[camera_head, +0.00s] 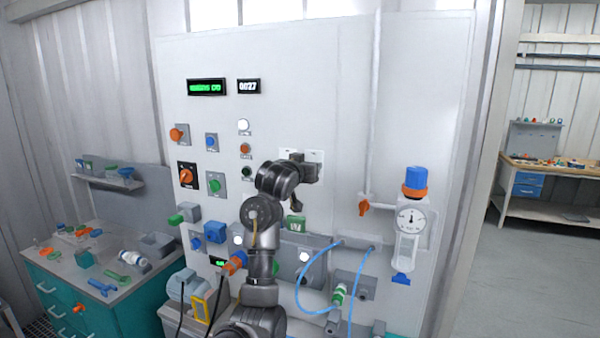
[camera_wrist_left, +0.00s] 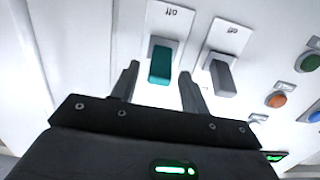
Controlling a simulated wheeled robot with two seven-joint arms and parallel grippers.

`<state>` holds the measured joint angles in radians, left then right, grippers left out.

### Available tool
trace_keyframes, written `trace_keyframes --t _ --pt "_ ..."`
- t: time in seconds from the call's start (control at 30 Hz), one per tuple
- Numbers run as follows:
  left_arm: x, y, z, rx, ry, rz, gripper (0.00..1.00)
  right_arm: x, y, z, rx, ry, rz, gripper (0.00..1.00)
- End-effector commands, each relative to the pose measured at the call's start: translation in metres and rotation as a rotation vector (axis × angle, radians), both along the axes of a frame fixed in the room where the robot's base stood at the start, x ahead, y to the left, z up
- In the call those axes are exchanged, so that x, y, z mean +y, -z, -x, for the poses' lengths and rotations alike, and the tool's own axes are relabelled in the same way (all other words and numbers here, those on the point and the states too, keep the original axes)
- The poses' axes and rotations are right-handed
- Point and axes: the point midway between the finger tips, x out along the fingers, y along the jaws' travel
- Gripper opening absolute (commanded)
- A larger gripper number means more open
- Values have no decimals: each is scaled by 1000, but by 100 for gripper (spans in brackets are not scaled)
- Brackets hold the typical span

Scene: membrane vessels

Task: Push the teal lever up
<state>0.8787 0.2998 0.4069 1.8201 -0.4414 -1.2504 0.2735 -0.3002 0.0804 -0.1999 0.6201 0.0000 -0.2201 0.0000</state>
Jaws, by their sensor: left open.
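The teal lever (camera_wrist_left: 160,65) shows in the left wrist view, on a white plate with a label that seems to read "off". Its free end hangs toward the bottom of that picture. My left gripper (camera_wrist_left: 159,74) is open, one finger on each side of the teal lever in the picture; I cannot tell whether either touches it. In the head view my left gripper (camera_head: 309,168) is up against the panel, in front of two white switch plates, and hides the teal lever. My right gripper is not in view.
A similar grey lever (camera_wrist_left: 222,76) is beside the teal one, close to the right finger in the left wrist view. Buttons and knobs (camera_head: 186,175) cover the panel's left side. A gauge (camera_head: 410,219) and blue hoses (camera_head: 305,278) are to the right.

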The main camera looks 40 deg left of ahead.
Motion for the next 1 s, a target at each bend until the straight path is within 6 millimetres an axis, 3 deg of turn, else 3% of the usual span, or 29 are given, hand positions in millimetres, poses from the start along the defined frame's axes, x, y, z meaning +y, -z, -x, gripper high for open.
trace_keyframes --t 0.2,0.5,1.0 --pt "-15 -3 39 -11 0 7 45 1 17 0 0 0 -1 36" --pt "-25 -7 74 -8 -4 3 45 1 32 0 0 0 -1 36" --pt "-28 -8 84 0 -3 1 45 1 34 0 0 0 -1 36"
